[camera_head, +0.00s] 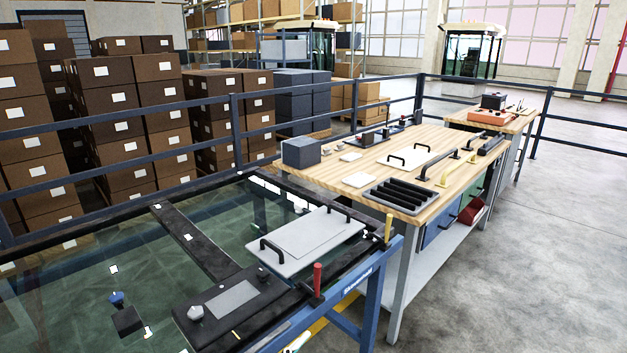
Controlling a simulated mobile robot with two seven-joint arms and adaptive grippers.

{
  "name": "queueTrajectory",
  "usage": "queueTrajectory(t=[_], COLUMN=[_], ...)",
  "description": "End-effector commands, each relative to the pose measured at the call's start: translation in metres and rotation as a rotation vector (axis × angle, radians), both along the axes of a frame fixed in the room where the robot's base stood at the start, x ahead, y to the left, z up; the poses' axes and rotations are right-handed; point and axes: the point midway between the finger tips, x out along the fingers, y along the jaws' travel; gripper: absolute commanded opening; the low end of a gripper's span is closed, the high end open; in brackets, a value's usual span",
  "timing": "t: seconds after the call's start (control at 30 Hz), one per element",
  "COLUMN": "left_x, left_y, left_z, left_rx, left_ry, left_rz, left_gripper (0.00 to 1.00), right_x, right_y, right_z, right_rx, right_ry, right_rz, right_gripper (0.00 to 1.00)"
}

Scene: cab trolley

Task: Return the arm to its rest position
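Neither of my grippers and no clear part of my arms shows in the head view. A grey plate with two black handles (304,242) lies on the dark frame of a glass-topped blue trolley (375,285) in the foreground. A red-handled clamp (317,280) and a yellow-handled clamp (388,229) stand at the trolley's right edge. A black block with a grey panel (232,299) sits at the front of the frame.
A wooden workbench (340,185) stands behind and right, holding a black slotted tray (405,196), a dark box (301,152) and handles. A blue railing (236,120) runs behind, with stacked brown boxes (105,100) beyond. Grey floor (540,240) at right is clear.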

Motion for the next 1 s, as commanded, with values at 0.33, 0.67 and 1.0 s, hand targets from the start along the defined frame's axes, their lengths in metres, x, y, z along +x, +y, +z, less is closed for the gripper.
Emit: queueTrajectory(t=[0.33,0.67,1.0], left_x=[-0.097,-0.149,-0.149], left_y=[0.160,0.206,0.206], left_z=[-0.168,-0.209,-0.209], left_rx=[-0.027,-0.023,-0.023], left_ry=[0.589,0.757,0.757], left_rz=[0.362,0.459,0.459], left_gripper=[0.51,0.51,0.51], right_x=[0.000,0.000,0.000], right_y=[0.000,0.000,0.000], right_z=[0.000,0.000,0.000], right_rx=[0.000,0.000,0.000], right_ry=[0.000,0.000,0.000], right_rz=[0.000,0.000,0.000], right_gripper=[0.25,0.25,0.25])
